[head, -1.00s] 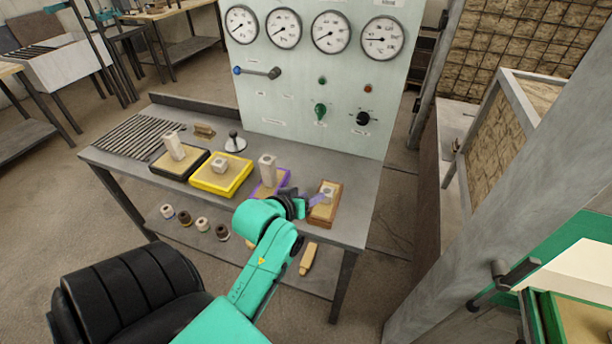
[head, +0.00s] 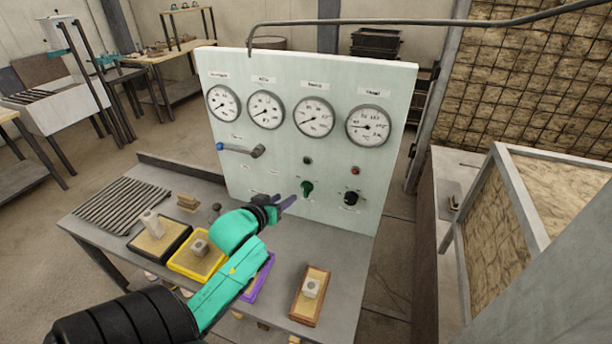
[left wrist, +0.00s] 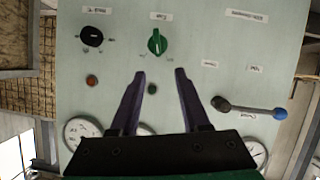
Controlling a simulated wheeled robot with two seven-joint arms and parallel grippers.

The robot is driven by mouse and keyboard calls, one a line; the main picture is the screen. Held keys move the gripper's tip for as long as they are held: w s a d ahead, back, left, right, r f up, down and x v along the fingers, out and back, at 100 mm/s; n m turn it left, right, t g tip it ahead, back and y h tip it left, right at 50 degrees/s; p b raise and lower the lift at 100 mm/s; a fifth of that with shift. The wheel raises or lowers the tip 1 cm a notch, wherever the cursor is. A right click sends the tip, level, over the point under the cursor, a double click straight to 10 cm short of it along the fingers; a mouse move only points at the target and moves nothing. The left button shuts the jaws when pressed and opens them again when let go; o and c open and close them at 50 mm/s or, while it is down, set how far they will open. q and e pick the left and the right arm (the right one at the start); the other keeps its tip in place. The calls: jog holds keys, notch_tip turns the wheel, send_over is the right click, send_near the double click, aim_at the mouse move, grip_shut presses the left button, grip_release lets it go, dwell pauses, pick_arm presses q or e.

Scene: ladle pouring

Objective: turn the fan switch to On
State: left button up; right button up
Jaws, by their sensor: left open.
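The pale upright panel (head: 275,165) carries a green knob (head: 307,188) and a black knob (head: 350,198) side by side. Their labels are too small to read surely, so I cannot tell which is the fan switch. The left wrist view shows the panel upside down, with the green knob (left wrist: 157,42) just beyond my fingertips and the black knob (left wrist: 92,36) to its left. My left gripper (head: 288,201) is in front of the panel, just left of the green knob in the head view. Its dark purple fingers (left wrist: 160,76) are apart and empty, pointing toward the green knob without visible contact.
Gauges (head: 313,117) line the panel's top. A blue-tipped lever (head: 240,150) is at left; a dark green lamp (head: 307,160) and red lamp (head: 355,170) sit above the knobs. The table (head: 345,262) below holds a yellow tray (head: 178,264) and a brown tray (head: 298,312).

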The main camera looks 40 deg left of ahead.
aim_at(303, 187)
pick_arm(q)
jog(key=p+x, duration=0.1)
jog(key=x, duration=0.7)
jog(key=shift+w, duration=0.45)
jog(key=x, duration=0.3)
jog(key=shift+d, duration=0.1)
jog(key=shift+s, duration=0.1)
jog(key=c, duration=0.5)
grip_shut()
pick_arm(e)
jog(key=s, duration=0.3)
jog(key=s+d, duration=0.1)
jog(key=shift+s+r, duration=0.2)
jog(key=shift+r, duration=0.2)
